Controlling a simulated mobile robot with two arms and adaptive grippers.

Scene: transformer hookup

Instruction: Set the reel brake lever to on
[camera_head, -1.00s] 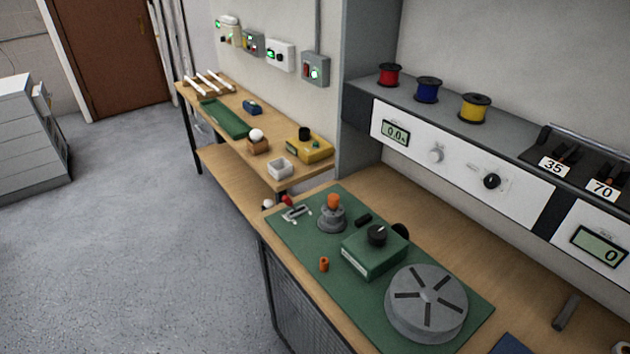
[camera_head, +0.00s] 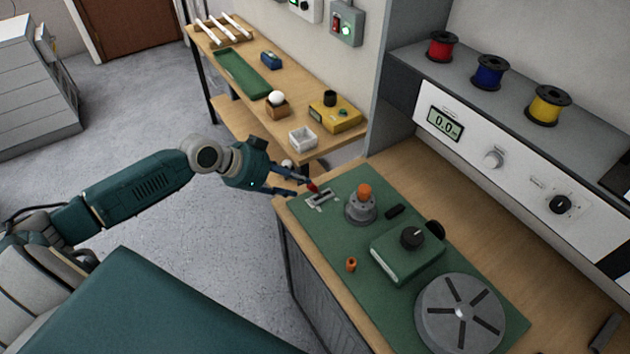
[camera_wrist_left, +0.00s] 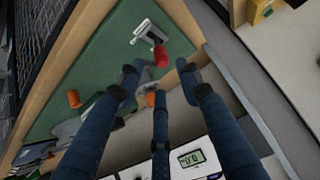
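The brake lever has a red knob (camera_head: 313,187) and a silver slotted bracket (camera_head: 320,199) at the far left corner of the green mat (camera_head: 338,232). My left gripper (camera_head: 302,186) comes in from the left with its fingers spread beside the red knob. In the left wrist view the red knob (camera_wrist_left: 161,56) and bracket (camera_wrist_left: 148,32) lie just beyond the open fingertips (camera_wrist_left: 158,84). I see nothing between the fingers, and cannot tell whether one touches the knob. The lever's on and off marks are too small to read. My right gripper is out of view.
On the mat stand a grey post with an orange top (camera_head: 361,204), a green box with a black knob (camera_head: 407,255), a small orange cap (camera_head: 351,265) and a grey slotted disc (camera_head: 460,314).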

